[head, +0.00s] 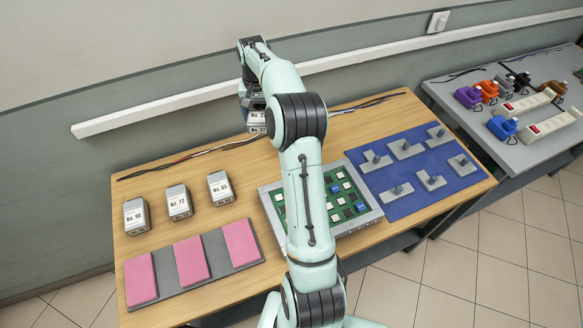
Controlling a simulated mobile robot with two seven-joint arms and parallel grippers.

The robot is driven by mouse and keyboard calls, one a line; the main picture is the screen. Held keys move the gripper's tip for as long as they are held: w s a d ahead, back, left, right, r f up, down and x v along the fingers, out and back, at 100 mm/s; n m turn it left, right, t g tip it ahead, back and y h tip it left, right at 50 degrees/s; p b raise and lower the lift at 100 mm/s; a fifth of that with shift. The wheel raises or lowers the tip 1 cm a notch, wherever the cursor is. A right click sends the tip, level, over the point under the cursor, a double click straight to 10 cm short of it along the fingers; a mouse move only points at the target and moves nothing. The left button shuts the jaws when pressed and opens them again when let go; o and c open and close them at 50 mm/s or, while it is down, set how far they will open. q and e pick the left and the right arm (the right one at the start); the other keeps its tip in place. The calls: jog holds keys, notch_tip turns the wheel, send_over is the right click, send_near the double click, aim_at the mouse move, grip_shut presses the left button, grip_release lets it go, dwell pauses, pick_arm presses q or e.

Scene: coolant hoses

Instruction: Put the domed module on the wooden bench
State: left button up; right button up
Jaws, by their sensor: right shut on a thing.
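The wooden bench (228,160) stands against the wall in the middle of the view. My right arm reaches over it, with its right gripper (246,92) near the back edge, partly hidden by the arm. The right gripper is shut on a grey module (258,122) with white number labels. The module's top is hidden, so I cannot tell whether it is domed. It appears over the back of the bench; whether it touches the wood is unclear. My left gripper is not in view.
Several grey modules, such as one (178,202) at left, stand behind a grey tray with pink pads (192,260). A green circuit board (348,190) and a blue mat with grey pieces (420,165) lie right. Cables (190,154) run along the back. Bare wood shows between modules and board.

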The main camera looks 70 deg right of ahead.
aim_at(265, 159)
notch_tip(265, 159, down, 19)
jog(key=shift+f+b, duration=0.1)
jog(key=shift+b, duration=0.25)
jog(key=o, duration=1.4)
jog(key=shift+f, duration=0.15)
jog(key=shift+s, duration=0.1)
notch_tip(265, 159, up, 12)
jog(key=shift+r, duration=0.2)
jog(key=shift+a, duration=0.1)
